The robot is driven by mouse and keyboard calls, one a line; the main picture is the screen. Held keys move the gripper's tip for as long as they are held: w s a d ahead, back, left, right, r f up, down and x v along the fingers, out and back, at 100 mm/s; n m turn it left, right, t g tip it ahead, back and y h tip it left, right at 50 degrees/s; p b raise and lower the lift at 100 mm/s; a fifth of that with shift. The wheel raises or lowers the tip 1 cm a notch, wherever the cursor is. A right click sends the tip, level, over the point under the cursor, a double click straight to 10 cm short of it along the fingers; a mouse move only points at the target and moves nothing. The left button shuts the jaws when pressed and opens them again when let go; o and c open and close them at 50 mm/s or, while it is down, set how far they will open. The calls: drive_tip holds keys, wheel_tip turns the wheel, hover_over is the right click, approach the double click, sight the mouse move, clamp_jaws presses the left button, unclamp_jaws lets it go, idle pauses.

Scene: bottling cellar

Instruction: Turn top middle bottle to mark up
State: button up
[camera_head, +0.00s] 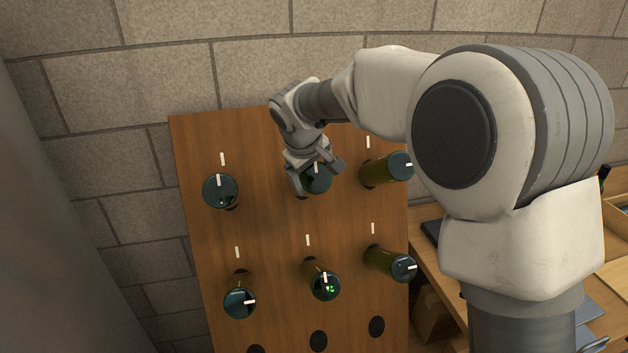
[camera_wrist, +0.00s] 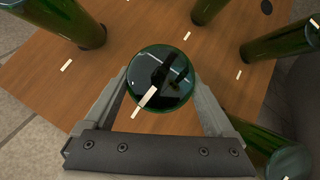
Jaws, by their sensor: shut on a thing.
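The top middle bottle (camera_head: 318,184) sticks out of the wooden rack, its dark green base facing out. In the wrist view its round base (camera_wrist: 171,94) sits between the two fingers, with a white mark from near its centre toward the lower left. In the head view this mark points roughly up. My gripper (camera_head: 317,178) is shut on the bottle, one finger on each side. It also shows in the wrist view (camera_wrist: 162,101). The board mark above this bottle is hidden behind my gripper in the head view.
The rack board (camera_head: 270,220) holds several other bottles. The top left (camera_head: 220,193) and bottom middle (camera_head: 325,289) marks point up. The top right (camera_head: 400,166), bottom left (camera_head: 239,305) and bottom right (camera_head: 402,269) marks point right. A wooden bench (camera_head: 440,268) stands at right.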

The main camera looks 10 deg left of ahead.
drive_tip(key=shift+n, duration=0.3)
idle(0.4)
drive_tip(key=o, duration=1.1)
drive_tip(key=shift+c, duration=0.2)
drive_tip(key=v, duration=1.7)
drive_tip(key=shift+s+a, duration=0.15)
drive_tip(key=shift+s, duration=0.15)
drive_tip(key=shift+r, duration=0.1)
